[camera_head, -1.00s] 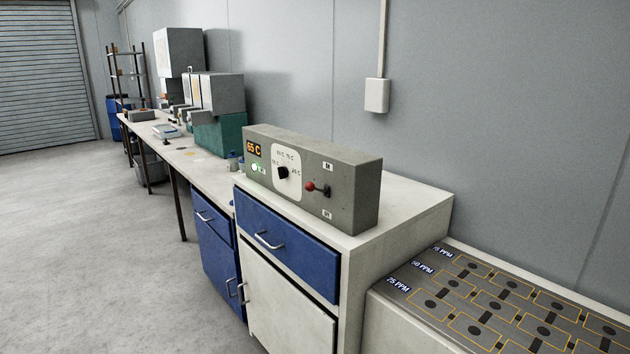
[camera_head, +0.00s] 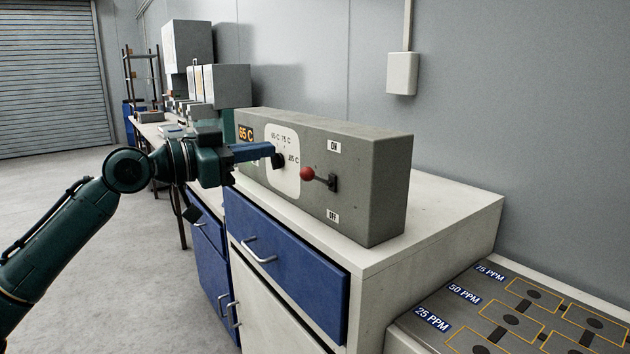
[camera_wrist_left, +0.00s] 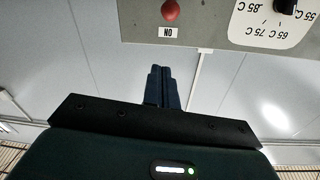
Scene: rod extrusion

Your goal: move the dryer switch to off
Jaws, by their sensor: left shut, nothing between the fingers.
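The dryer control box (camera_head: 370,205) is grey and stands on a white-topped cabinet. Its switch is a lever with a red ball (camera_head: 307,174), sticking out from a dark slot between the ON label (camera_head: 334,146) and the OFF label (camera_head: 332,216). I cannot tell for sure which way it tilts. My left gripper (camera_head: 272,152) is shut and empty in front of the panel, to the left of the ball; its fingers overlap the dial area. In the left wrist view the shut fingers (camera_wrist_left: 160,80) point toward the red ball (camera_wrist_left: 170,10), apart from it. My right gripper is out of view.
A dark dial knob (camera_head: 279,160) on a white plate and a 65 C display (camera_head: 246,134) are close to my left fingers. A tray marked in PPM (camera_head: 490,310) lies at the lower right. Open floor (camera_head: 100,180) is at the left.

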